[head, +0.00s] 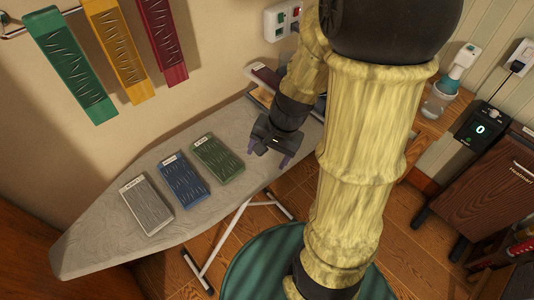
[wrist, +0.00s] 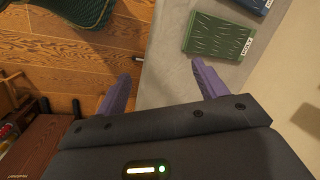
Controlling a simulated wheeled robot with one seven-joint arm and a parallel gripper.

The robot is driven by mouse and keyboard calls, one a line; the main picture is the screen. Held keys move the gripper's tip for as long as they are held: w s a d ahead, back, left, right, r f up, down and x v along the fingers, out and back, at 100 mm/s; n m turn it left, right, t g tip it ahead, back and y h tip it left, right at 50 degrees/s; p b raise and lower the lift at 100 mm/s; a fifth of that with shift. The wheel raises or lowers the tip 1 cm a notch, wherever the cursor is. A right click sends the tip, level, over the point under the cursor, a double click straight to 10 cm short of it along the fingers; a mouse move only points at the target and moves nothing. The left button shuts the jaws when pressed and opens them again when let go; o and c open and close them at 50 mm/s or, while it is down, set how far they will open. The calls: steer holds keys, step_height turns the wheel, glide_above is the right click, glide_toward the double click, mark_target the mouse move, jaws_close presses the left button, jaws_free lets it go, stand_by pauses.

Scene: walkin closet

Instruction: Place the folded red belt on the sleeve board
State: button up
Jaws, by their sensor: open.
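A dark red folded piece with a pale label (head: 267,76), which looks like the red belt, lies at the far end of the ironing board, partly hidden behind my arm. I cannot make out the sleeve board clearly; the area around the red piece is mostly covered by my arm. My gripper (head: 268,156) is open and empty, above the near right edge of the ironing board. In the wrist view its purple fingers (wrist: 160,74) are spread apart with nothing between them. The red piece is not in the wrist view.
Grey (head: 146,204), blue (head: 182,182) and green (head: 218,160) labelled folded pieces lie on the ironing board (head: 95,235). Green (head: 70,65), yellow (head: 116,50) and red (head: 163,40) strips hang on the wall rail. A wooden cabinet (head: 490,180) stands at right.

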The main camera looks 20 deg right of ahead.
steer(key=n+h, duration=0.1)
steer(key=n, duration=0.1)
steer(key=s+r+n, duration=0.1)
steer(key=n, duration=0.2)
steer(key=s+a+r+n+t+h, duration=0.1)
steer(key=n, duration=0.2)
steer(key=shift+r+h, duration=0.25)
steer(key=shift+h, duration=0.05)
stand_by(0.7)
